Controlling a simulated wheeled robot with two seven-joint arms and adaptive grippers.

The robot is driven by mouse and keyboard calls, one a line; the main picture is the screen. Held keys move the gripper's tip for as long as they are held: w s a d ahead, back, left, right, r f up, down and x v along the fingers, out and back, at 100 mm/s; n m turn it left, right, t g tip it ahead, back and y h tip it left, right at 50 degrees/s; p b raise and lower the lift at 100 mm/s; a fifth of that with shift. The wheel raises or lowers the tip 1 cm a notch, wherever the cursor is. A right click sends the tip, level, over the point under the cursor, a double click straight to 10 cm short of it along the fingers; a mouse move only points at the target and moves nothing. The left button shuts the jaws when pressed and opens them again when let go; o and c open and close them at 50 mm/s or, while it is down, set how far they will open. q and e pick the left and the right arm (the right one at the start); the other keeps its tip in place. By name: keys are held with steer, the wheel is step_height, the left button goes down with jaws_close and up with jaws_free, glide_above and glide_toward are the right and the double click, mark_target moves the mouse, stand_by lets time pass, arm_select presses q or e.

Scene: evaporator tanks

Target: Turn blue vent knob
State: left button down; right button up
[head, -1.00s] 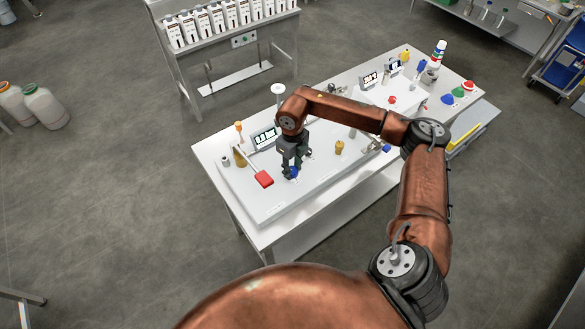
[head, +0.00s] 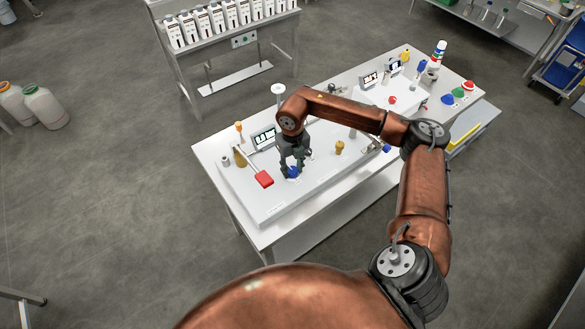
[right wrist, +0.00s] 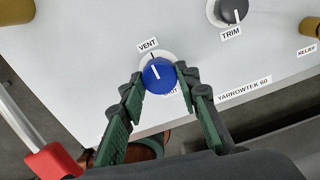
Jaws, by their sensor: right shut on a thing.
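A lower label is partly hidden by the knob. My left gripper is not in view.
A red-handled lever (head: 264,179) lies left of the knob. A grey trim knob (right wrist: 230,11) and a brass-coloured relief knob (right wrist: 309,27) are to its right. A small display (head: 264,138) stands behind. The panel's front strip is clear.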

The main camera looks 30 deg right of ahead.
mark_target(293, 170)
steer(key=o, duration=1.1)
steer(key=shift+o, duration=0.2)
step_height(293, 170, up, 12)
stand_by(0.3)
